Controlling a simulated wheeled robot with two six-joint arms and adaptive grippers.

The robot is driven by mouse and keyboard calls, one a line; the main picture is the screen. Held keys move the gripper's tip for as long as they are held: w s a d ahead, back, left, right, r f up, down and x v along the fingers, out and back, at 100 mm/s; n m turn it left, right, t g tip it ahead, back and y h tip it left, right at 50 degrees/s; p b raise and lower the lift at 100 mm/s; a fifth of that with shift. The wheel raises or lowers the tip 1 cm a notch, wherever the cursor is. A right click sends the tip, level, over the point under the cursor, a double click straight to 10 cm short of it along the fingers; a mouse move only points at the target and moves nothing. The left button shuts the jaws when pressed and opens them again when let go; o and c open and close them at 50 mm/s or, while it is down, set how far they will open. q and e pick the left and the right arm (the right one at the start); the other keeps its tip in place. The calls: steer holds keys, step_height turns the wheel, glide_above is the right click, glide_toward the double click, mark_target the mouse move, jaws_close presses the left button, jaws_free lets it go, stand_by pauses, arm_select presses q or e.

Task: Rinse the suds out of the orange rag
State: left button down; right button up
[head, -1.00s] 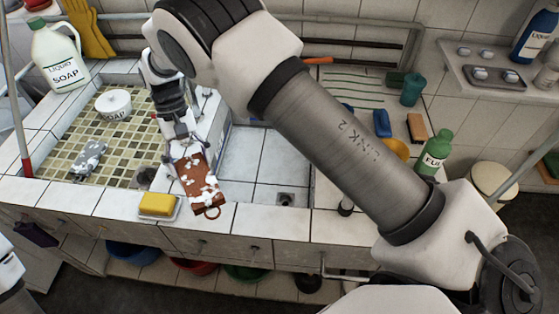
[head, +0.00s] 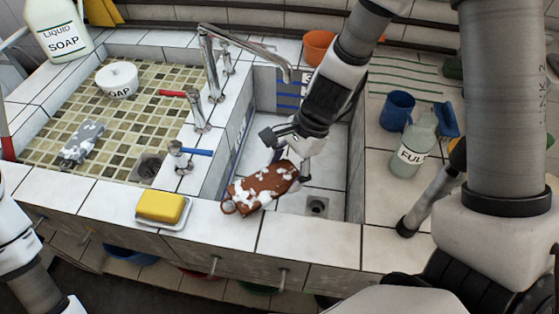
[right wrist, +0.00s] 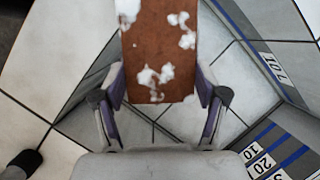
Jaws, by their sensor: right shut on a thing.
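The orange rag (head: 262,188) is a brownish-orange piece with patches of white suds and a small loop at its lower left end. My right gripper (head: 292,163) is shut on its upper right end and holds it tilted, over the front left part of the right basin (head: 335,165). In the right wrist view the sudsy rag (right wrist: 166,50) sits between the two fingers (right wrist: 160,98). A metal tap (head: 245,42) rises behind, its spout pointing right; no water stream shows. A red handle (head: 172,94) and a blue handle (head: 190,150) stand left of the basin. My left gripper is out of view.
The left tiled basin (head: 50,140) holds a sudsy grey cloth (head: 82,142) and a white soap pot (head: 117,80). A yellow sponge (head: 160,206) lies on the front rim. A bottle (head: 414,145) and blue cup (head: 397,110) stand right of the right basin.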

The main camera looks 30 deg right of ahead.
steer(key=shift+w+d+r+p, duration=0.2)
steer(key=shift+w+p, duration=0.1)
steer(key=shift+p, duration=0.05)
steer(key=w+d+f+p, duration=0.3)
steer(key=w+d+p, duration=0.4)
steer(key=w, duration=0.3)
steer(key=shift+d+p, duration=0.35)
steer(key=shift+d, duration=0.15)
